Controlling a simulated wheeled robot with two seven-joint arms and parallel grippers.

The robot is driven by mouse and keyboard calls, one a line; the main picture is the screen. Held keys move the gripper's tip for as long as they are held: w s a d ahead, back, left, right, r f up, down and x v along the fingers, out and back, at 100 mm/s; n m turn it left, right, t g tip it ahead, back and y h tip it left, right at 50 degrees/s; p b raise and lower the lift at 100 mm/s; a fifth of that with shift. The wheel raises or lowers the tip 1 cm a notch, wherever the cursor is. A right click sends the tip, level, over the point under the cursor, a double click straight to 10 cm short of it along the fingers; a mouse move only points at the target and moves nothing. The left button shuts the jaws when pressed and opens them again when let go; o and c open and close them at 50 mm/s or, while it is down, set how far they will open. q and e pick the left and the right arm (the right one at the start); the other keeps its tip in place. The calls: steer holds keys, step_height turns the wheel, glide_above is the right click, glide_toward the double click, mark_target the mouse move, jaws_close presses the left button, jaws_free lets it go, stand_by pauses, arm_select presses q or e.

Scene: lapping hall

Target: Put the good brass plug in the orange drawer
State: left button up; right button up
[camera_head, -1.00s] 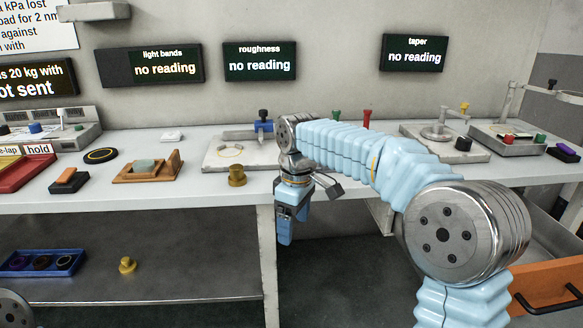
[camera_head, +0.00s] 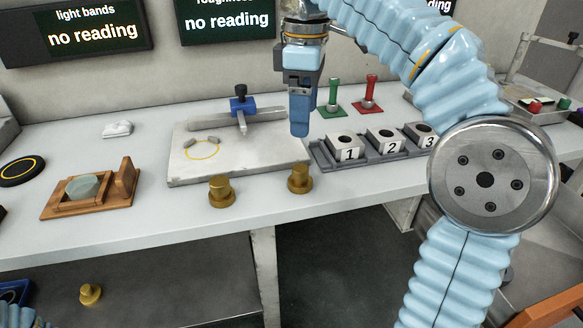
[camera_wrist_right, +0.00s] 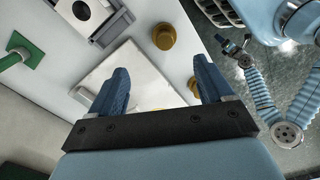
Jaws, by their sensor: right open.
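Two brass plugs stand on the bench's front part, one left (camera_head: 220,191) and one right (camera_head: 299,179). A third brass plug (camera_head: 90,293) is on the lower shelf. I cannot tell which is the good one. My right gripper (camera_head: 300,128) points down above the bench, behind the right plug, and is empty. In the wrist view its fingers (camera_wrist_right: 160,68) are apart, with one plug (camera_wrist_right: 164,37) beyond them and another partly behind a finger. The orange drawer (camera_head: 555,302) shows only a corner at lower right. My left gripper (camera_wrist_right: 234,50) shows small in the wrist view, its jaws unclear.
A pale plate (camera_head: 240,172) with a blue-topped stand (camera_head: 241,105) lies behind the plugs. A grey tray (camera_head: 322,156) holds blocks numbered 1, 2 and 3. Green (camera_head: 333,96) and red (camera_head: 370,95) posts stand behind it. A wooden holder (camera_head: 90,190) is at left.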

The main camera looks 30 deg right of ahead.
mark_target(300, 167)
step_height(300, 167, down, 7)
steer(key=shift+s+f+b, duration=0.1)
steer(key=shift+b, duration=0.55)
steer(key=f, duration=0.3)
steer(key=f+b, duration=0.1)
steer(key=f, duration=0.1)
steer(key=shift+s+a+f, duration=0.1)
steer(key=shift+a+f, duration=0.05)
steer(key=shift+a, duration=0.25)
steer(key=c, duration=1.4)
